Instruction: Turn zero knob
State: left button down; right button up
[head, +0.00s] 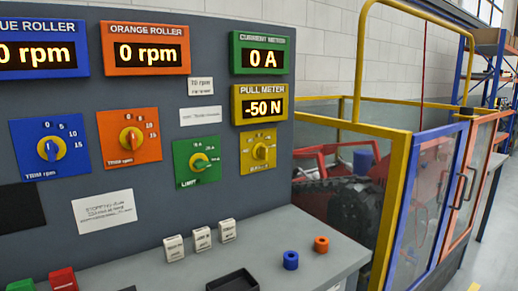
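The grey console shows several knobs in the head view. A yellow knob (260,151) on a yellow plate sits below the yellow pull meter (263,105), which reads -50 N. The small print around this knob is too small to read, so I cannot tell for sure that it is the zero knob. Neither of my grippers is in view.
The console's shelf holds white labelled blocks (201,238), a black tray (232,281), a blue ring (291,260) and an orange ring (321,244). Red and green pieces lie at the lower left. A yellow-framed guard (400,190) with a tracked machine stands at right.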

aim_at(262, 151)
jog(key=i+l, duration=0.15)
jog(key=l, duration=0.15)
jog(key=i+l, duration=0.1)
jog(key=l, duration=0.2)
jog(key=i+l, duration=0.15)
jog(key=l, duration=0.15)
jog(key=i+l, duration=0.1)
jog(key=l, duration=0.2)
jog(key=l+u, duration=0.1)
jog(key=u, duration=0.7)
jog(key=l+u, duration=0.2)
jog(key=u, duration=0.25)
jog(key=i, duration=0.05)
